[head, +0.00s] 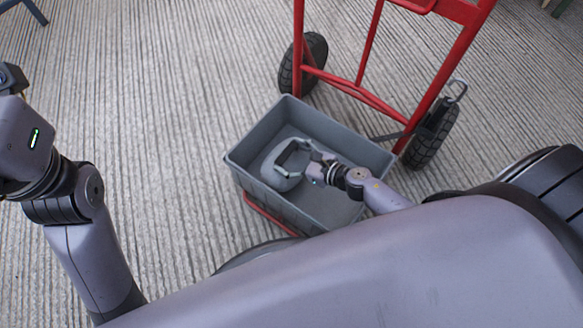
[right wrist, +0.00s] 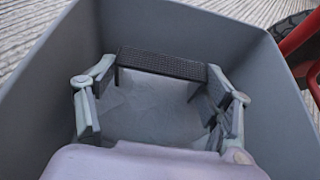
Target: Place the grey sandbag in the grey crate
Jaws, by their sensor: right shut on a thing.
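The grey crate (head: 342,147) stands on the red hand truck's base in the head view, open at the top. The grey sandbag (head: 284,180) is inside the crate's outline, toward its left part. My right gripper (head: 294,152) reaches in over the crate's right side and is shut on the dark strap handle on top of the sandbag. In the right wrist view, the fingers (right wrist: 160,100) hold the dark handle (right wrist: 160,63) above the grey sandbag (right wrist: 150,108), with the crate walls (right wrist: 35,90) around. I cannot tell whether the sandbag touches the crate floor. My left gripper is largely out of the head view.
The red hand truck (head: 372,101) rises behind the crate, with black wheels (head: 315,62) on both sides. Ribbed grey floor (head: 165,130) lies clear to the left. A blue leg (head: 36,12) shows at the top left.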

